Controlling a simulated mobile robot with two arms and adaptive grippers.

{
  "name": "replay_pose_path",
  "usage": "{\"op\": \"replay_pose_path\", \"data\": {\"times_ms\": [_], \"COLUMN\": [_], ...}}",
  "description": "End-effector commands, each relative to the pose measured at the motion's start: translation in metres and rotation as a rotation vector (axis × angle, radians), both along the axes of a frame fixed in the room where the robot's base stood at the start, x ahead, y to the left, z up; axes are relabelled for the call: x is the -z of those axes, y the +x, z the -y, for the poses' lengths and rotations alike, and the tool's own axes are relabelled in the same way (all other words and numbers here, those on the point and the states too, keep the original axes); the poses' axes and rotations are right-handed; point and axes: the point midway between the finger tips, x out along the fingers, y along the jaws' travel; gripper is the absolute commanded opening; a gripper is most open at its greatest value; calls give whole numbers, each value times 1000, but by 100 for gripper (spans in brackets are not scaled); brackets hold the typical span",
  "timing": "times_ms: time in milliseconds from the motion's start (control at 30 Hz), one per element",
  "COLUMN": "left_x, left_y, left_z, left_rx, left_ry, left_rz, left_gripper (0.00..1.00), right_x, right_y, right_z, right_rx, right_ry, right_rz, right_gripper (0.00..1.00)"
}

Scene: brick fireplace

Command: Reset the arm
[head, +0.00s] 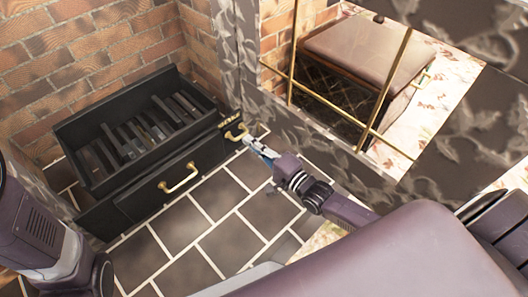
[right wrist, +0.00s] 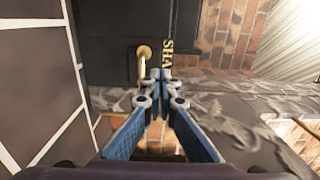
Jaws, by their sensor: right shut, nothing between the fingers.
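My right arm (head: 340,207) reaches in from the lower right of the head view. Its gripper (head: 250,142) is beside a brass handle (head: 236,131) at the right end of a black fireplace grate unit (head: 100,210). In the right wrist view the blue fingers of the right gripper (right wrist: 159,80) are shut with nothing between them. The handle (right wrist: 143,58) shows just beyond and left of the fingertips there; I cannot tell whether they touch it. My left arm shows at the left edge of the head view, with its gripper out of view.
Brick walls (head: 75,60) surround the grate. Dark tiles (head: 210,215) with pale joints cover the hearth floor. A dark patterned surround (head: 330,130) and a gold-framed panel (head: 320,97) stand right of the gripper. A second brass handle (head: 180,179) is on the grate front.

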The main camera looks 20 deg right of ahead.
Motion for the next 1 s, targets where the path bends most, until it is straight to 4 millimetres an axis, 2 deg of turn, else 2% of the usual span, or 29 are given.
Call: {"op": "replay_pose_path", "data": {"times_ms": [100, 300, 600, 700, 767, 867, 967, 1000], "left_x": [0, 0, 0, -2, -4, -9, -14, -15], "left_y": [0, 0, 0, 2, 7, 18, 35, 42], "left_z": [0, 0, 0, 0, 0, -1, -2, -2], "left_rx": [0, 0, 0, 0, 0, 1, 3, 5], "left_ry": [0, 1, 1, 1, 0, -2, -4, -5], "left_rz": [0, 0, 0, -6, -18, -47, -94, -115], "left_gripper": [40, 40, 40, 40, 40, 40, 40, 40], "right_x": [1, 0, -1, -9, -22, -61, -121, -149], "right_y": [-24, -48, -56, -56, -57, -58, -63, -66], "right_z": [8, 17, 20, 17, 11, -5, -26, -35], "right_rx": [-2, -4, -4, -7, -11, -19, -17, -11], "right_ry": [-2, -1, 0, -6, -18, -55, -117, -149], "right_rz": [-2, -1, 2, 17, 44, 128, 261, 325], "right_gripper": [0, 0, 0, 0, 0, 0, 0, 0]}}
